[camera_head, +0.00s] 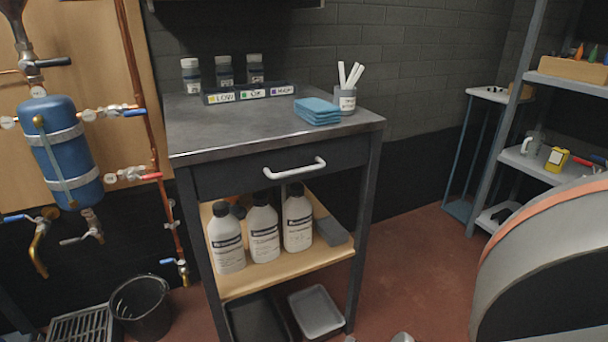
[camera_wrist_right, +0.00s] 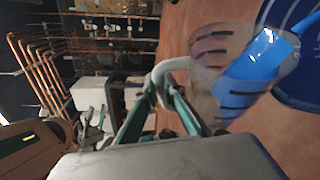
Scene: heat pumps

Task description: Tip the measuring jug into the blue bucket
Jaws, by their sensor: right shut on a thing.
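In the right wrist view, my right gripper (camera_wrist_right: 160,92) is shut on the pale handle of the measuring jug (camera_wrist_right: 210,50). The jug is clear with dark marks on its wall. Bright blue liquid (camera_wrist_right: 252,62) shows inside it towards the far side. The dark blue bucket (camera_wrist_right: 305,88) is at the upper right of that view, partly cut off by the frame. The jug's far end overlaps the bucket's edge in the picture; I cannot tell their height apart. Neither the held jug nor the blue bucket is recognisable in the head view. My left gripper is not in view.
A dark worktable (camera_head: 230,134) stands in the middle of the head view, with white bottles (camera_head: 264,235) on its lower shelf. A black bin (camera_head: 140,310) stands at lower left. A shelf rack (camera_head: 540,165) is at right. Red-brown floor lies between table and rack.

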